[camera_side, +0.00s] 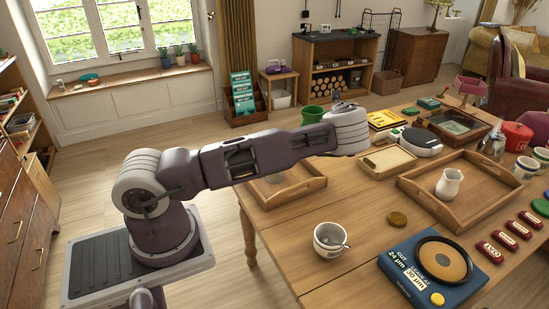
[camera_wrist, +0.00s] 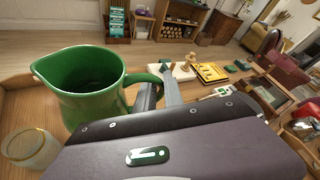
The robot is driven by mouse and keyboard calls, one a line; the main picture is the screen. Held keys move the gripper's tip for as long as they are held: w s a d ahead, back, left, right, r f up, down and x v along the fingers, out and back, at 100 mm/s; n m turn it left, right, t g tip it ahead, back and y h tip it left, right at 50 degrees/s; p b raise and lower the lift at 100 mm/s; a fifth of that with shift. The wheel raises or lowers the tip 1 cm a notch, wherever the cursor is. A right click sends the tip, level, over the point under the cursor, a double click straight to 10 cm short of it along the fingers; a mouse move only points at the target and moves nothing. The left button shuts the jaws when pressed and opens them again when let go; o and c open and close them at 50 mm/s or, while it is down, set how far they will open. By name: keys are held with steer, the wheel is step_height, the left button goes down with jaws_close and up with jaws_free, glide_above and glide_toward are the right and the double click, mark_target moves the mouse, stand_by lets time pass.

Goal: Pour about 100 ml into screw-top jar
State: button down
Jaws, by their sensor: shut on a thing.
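A green jug (camera_wrist: 85,82) with a spout at the left is in the wrist view. My gripper (camera_wrist: 160,88) is shut on its handle at the right. The jug looks upright and its inside is dark, so I cannot see what it holds. In the side view the jug (camera_side: 311,115) shows behind my arm, with my gripper (camera_side: 343,106) at its right. A clear glass jar (camera_wrist: 30,147) stands below and left of the jug in the wrist view, apart from it. In the side view the jar (camera_side: 274,178) is largely hidden behind my arm, in the wooden tray (camera_side: 292,196).
A white cup (camera_side: 328,238), a round brown disc (camera_side: 397,218) and a blue box (camera_side: 433,275) lie nearer the front. A second tray (camera_side: 440,207) holds a white pitcher (camera_side: 449,183). A small wooden tray (camera_side: 388,161) lies near my wrist.

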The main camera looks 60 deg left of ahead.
step_height(320, 180, down, 7)
steer(key=shift+s, duration=0.2)
stand_by(0.4)
